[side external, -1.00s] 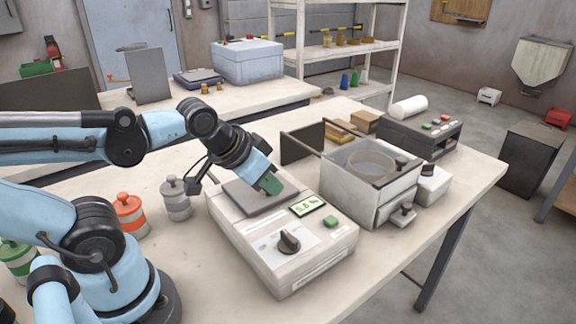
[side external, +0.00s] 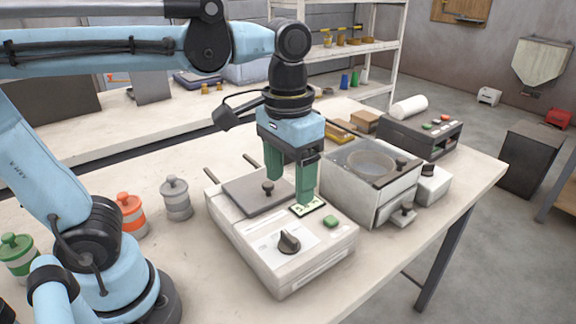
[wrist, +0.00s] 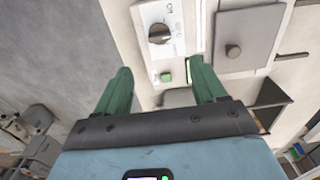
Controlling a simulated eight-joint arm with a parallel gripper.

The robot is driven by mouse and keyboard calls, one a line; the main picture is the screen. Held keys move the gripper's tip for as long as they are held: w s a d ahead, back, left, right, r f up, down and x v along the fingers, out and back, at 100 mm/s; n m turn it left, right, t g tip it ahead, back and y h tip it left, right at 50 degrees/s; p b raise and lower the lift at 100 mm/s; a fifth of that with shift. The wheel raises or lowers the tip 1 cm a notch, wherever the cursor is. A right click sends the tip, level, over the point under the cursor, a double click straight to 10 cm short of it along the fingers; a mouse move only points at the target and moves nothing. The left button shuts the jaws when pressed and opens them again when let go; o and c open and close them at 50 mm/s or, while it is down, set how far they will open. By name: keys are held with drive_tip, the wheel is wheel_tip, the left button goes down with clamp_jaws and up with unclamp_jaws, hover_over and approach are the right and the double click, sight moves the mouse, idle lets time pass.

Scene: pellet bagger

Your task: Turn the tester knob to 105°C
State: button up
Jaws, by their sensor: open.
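The tester (side external: 282,225) is a white box on the bench with a grey lid plate (side external: 258,194) at its back, a small display (side external: 309,209), a green button (side external: 331,221) and a dark knob (side external: 289,242) on a marked dial. The knob also shows at the top of the wrist view (wrist: 159,34); its scale marks are too small to read. My gripper (side external: 290,190) points down above the tester, behind the knob, with its green fingers apart and nothing between them. One finger partly hides the lid and display area. In the wrist view the fingers (wrist: 160,82) are spread below the knob.
A glass-topped box (side external: 372,180) stands close to the right of the tester. Lidded canisters in grey (side external: 176,200), orange (side external: 129,215) and green (side external: 16,256) stand to the left. The bench front edge is clear.

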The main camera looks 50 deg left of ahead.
sight(290, 235)
drive_tip(key=shift+f, duration=5.95)
drive_tip(key=shift+c, duration=0.3)
drive_tip(key=c, duration=1)
drive_tip(key=shift+m, duration=0.3)
drive_tip(key=m, duration=1.1)
drive_tip(key=shift+d+m, duration=0.1)
drive_tip(key=shift+m, duration=0.2)
